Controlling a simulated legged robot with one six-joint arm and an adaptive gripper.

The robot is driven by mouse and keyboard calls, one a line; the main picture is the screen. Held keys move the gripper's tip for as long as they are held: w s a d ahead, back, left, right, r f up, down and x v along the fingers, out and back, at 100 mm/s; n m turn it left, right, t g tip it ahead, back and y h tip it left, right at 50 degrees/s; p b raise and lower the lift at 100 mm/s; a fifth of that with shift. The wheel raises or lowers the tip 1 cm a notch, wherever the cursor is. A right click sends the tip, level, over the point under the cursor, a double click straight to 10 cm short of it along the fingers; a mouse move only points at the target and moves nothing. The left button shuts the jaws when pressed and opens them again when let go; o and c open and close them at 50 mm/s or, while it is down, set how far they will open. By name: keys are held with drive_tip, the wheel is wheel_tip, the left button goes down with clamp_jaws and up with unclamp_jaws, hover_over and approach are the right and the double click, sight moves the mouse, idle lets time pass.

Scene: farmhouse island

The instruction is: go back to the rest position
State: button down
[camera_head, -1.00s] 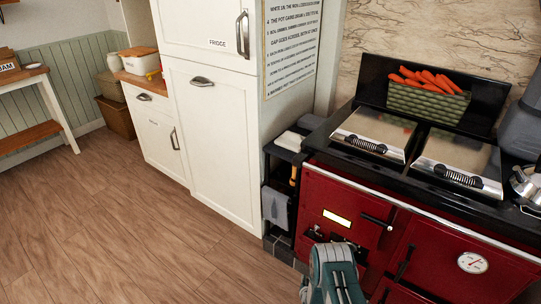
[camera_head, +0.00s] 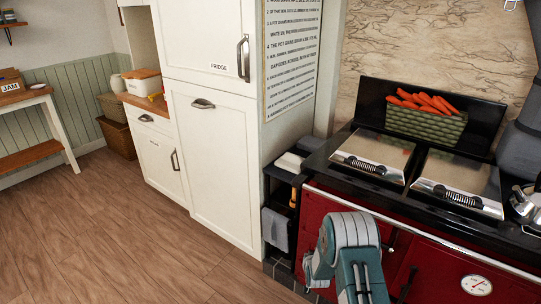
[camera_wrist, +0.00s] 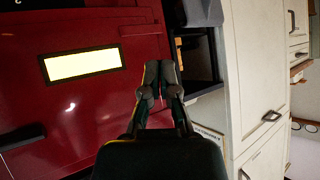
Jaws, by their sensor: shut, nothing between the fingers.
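My gripper (camera_wrist: 160,82) shows in the wrist view with its two fingers together and nothing between them. It points toward the red range cooker (camera_wrist: 90,110) and the dark open shelf beside it, apart from both as far as I can tell. In the head view, my arm rises at the bottom, in front of the red range cooker (camera_head: 318,205). The gripper itself is not visible in the head view.
A green basket of carrots (camera_head: 425,122) stands at the back of the cooker, behind two closed hob lids (camera_head: 374,155). A white fridge cabinet (camera_head: 215,150) stands left of the narrow shelf (camera_head: 282,190). The wooden floor (camera_head: 110,230) at left is clear.

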drive_tip(key=s+r+g, duration=0.1)
drive_tip(key=s+r, duration=0.3)
drive_tip(key=r, duration=0.6)
drive_tip(key=s+r+g, duration=0.1)
drive_tip(key=s+r, duration=0.2)
drive_tip(key=r, duration=0.8)
drive_tip(key=s+r, duration=0.4)
drive_tip(key=r, duration=0.6)
drive_tip(key=s+r+g, duration=0.1)
drive_tip(key=s+r, duration=0.2)
drive_tip(key=s, duration=0.7)
drive_tip(key=s+d+r+n+g, duration=0.1)
drive_tip(key=s+r, duration=0.3)
drive_tip(key=s, duration=0.6)
drive_tip(key=s+r+g, duration=0.1)
drive_tip(key=s+r, duration=0.3)
drive_tip(key=s, duration=0.7)
drive_tip(key=shift+d+r+n, duration=0.2)
drive_tip(key=shift+n, duration=0.2)
drive_tip(key=shift+d, duration=0.15)
